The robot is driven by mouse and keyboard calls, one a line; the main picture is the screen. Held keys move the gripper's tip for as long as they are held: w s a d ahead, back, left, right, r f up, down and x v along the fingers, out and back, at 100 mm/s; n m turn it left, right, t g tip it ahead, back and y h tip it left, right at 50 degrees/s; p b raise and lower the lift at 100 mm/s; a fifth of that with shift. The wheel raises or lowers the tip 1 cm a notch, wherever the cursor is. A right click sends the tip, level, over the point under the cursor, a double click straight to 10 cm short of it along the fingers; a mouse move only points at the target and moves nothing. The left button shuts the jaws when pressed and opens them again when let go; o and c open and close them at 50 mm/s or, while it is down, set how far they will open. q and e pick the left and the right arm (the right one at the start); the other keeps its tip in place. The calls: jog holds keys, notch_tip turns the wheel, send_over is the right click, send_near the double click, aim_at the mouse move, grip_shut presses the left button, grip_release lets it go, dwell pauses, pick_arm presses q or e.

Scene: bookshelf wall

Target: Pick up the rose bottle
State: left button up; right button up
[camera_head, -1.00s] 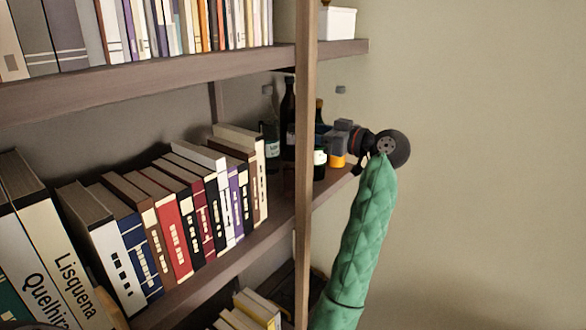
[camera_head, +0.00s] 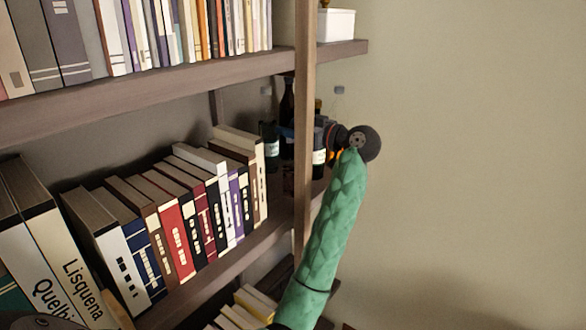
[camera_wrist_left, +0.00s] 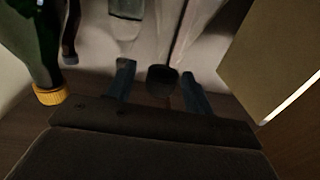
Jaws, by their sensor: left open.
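My left gripper (camera_head: 287,133) reaches in among the bottles at the right end of the middle shelf, partly hidden by the wooden post. In the left wrist view its two blue-grey fingers (camera_wrist_left: 158,88) are apart. A dark knob-like cap (camera_wrist_left: 162,80) shows between them, with a pale, slightly pink form behind it; this may be the rose bottle, but I cannot tell surely. In the head view a bottle with a pale label (camera_head: 269,142) stands by the books, next to a tall dark bottle (camera_head: 288,95). Another labelled bottle (camera_head: 319,157) shows right of the post.
The wooden post (camera_head: 304,190) stands in front of the bottles. A row of books (camera_head: 178,232) fills the shelf to the left. A green bottle with an orange cap (camera_wrist_left: 50,95) is close to the gripper. The wall side at right is open.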

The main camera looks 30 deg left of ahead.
pick_arm(q)
grip_shut()
jog(key=shift+r, duration=0.1)
dwell(0.3)
